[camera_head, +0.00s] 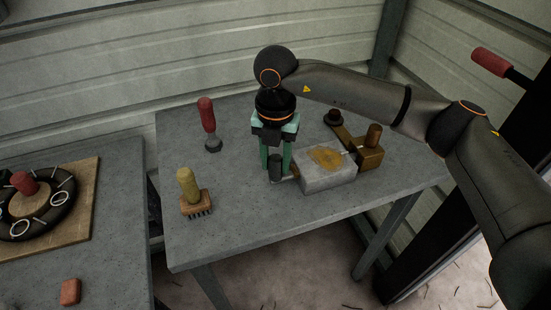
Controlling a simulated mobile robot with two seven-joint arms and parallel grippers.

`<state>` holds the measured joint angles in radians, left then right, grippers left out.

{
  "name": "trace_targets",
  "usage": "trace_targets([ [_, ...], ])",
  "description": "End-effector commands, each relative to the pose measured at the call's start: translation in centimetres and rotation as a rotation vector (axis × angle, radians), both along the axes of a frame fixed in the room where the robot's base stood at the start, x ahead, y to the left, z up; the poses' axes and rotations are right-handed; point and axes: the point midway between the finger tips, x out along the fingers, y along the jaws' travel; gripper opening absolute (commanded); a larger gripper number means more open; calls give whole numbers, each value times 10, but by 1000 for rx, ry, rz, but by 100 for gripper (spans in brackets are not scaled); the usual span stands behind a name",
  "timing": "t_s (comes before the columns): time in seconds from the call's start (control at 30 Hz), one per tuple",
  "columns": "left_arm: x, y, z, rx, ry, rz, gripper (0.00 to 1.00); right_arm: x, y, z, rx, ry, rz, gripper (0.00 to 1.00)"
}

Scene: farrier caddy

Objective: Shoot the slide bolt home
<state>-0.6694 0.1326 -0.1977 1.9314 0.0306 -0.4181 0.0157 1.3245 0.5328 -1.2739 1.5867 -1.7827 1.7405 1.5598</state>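A grey block (327,179) with a worn yellow-brown patch on top sits on the grey table. A short rod joins its left side to a dark upright knob (275,170), which looks like the slide bolt's handle. My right gripper (276,164) points straight down at this knob. Its teal fingers stand apart, one on each side of the knob. I cannot tell whether they press on it. To the right of the block is a brown wooden piece (370,158) with an upright peg and a thin rod towards the block. My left gripper is out of view.
A red-handled tool (207,125) and a yellow-handled brush (193,192) stand left of the gripper. A dark knob (333,117) is behind the block. A second table on the left bears a board (84,206) with a black ring and a red block (70,292).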

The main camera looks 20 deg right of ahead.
Motion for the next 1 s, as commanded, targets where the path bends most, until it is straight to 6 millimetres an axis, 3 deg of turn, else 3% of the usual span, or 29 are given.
trace_targets([
  [0.03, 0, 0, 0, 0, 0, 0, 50, 0, 0, 0, 0, 0, 0, 33],
  [0.33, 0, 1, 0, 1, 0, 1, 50, 0, 0, 0, 0, 0, 0, 0],
  [1.0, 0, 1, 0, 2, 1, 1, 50, 0, 0, 1, 0, 0, 1, 0],
])
